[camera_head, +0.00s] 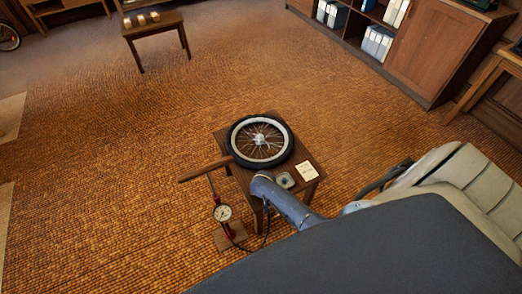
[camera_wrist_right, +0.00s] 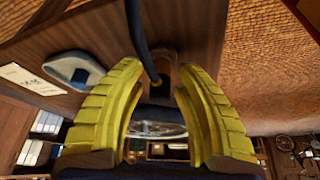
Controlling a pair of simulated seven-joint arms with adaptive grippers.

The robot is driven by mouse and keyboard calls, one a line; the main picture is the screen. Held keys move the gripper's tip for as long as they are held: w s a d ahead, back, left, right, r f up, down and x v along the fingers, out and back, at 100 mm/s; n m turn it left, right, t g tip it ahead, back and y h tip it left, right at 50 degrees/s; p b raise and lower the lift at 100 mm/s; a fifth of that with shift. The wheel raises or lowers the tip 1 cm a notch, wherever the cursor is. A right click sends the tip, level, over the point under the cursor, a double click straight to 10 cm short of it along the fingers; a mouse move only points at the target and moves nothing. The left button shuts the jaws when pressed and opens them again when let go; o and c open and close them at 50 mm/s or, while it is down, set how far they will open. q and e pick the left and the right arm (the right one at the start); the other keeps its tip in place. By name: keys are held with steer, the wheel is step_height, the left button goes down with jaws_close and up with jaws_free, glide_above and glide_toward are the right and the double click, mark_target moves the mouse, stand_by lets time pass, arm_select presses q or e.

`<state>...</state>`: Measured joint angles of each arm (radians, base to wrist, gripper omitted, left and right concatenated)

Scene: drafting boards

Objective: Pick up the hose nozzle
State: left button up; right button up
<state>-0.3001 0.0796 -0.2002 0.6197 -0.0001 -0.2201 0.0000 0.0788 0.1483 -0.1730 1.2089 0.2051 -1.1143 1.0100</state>
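A floor pump with a round gauge (camera_head: 222,213) and a wooden handle (camera_head: 207,168) stands beside a small wooden table (camera_head: 306,153). Its thin black hose (camera_head: 266,233) runs from the pump towards my right arm. My right gripper is at the table's near edge in the head view, with its fingertips hidden. In the right wrist view, its yellow fingers (camera_wrist_right: 163,70) lie on both sides of the hose end (camera_wrist_right: 154,76), beside a small brown part. I cannot tell whether this is the nozzle or whether the fingers touch it. My left gripper is not in view.
A spoked wheel with a black tyre (camera_head: 233,139) lies on the table. A white card (camera_head: 307,172) and a grey disc-like item (camera_head: 285,180) lie near its front edge; both show in the right wrist view. The floor to the left is mostly clear.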

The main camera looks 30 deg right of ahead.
jaws_close()
steer(key=shift+r, duration=0.1)
stand_by(0.4)
steer(key=shift+r, duration=4.9)
